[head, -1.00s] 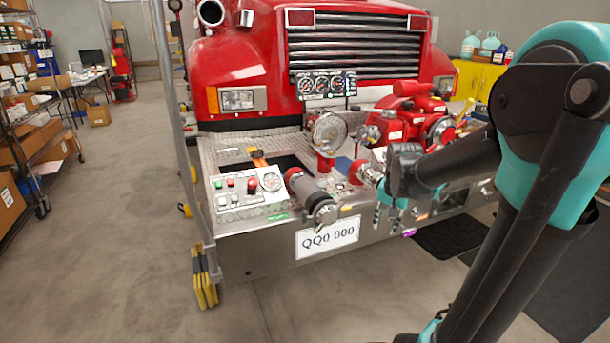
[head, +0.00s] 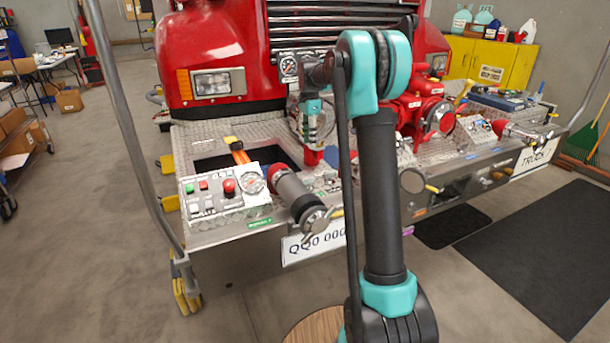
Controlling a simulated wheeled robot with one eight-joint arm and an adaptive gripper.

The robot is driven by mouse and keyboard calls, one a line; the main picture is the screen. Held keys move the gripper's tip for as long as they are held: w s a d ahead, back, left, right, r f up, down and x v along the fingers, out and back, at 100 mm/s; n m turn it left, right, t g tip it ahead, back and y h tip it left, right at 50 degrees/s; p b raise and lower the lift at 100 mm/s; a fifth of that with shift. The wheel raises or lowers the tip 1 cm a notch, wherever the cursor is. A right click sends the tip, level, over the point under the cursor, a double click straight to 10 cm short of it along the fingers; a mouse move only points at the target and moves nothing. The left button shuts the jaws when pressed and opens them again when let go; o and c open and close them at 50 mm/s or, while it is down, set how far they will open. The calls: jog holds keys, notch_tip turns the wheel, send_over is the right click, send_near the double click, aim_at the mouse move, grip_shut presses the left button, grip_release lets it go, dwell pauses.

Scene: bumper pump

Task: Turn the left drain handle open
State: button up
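A small yellow-tipped lever (head: 337,213) shows at the bumper's front edge, just right of the left capped outlet (head: 300,200). Another yellow-tipped lever (head: 432,188) shows right of my arm. I cannot tell for sure which part is the left drain handle; my arm covers part of the bumper front between these levers. My gripper (head: 312,136) is raised over the bumper deck, behind the left outlet, in front of the grille. It points down and looks apart from both levers. Whether its fingers are open or shut is too small to tell.
A control panel (head: 226,193) with buttons and a gauge sits left of the outlet. A red pump (head: 432,115) stands right of my arm. A grey upright rail (head: 130,140) stands at the left. Dark mats (head: 545,255) lie on the floor at right.

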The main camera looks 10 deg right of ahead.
aim_at(309, 182)
notch_tip(309, 182, down, 16)
jog(key=shift+f, duration=0.2)
jog(key=shift+c, duration=0.5)
grip_shut()
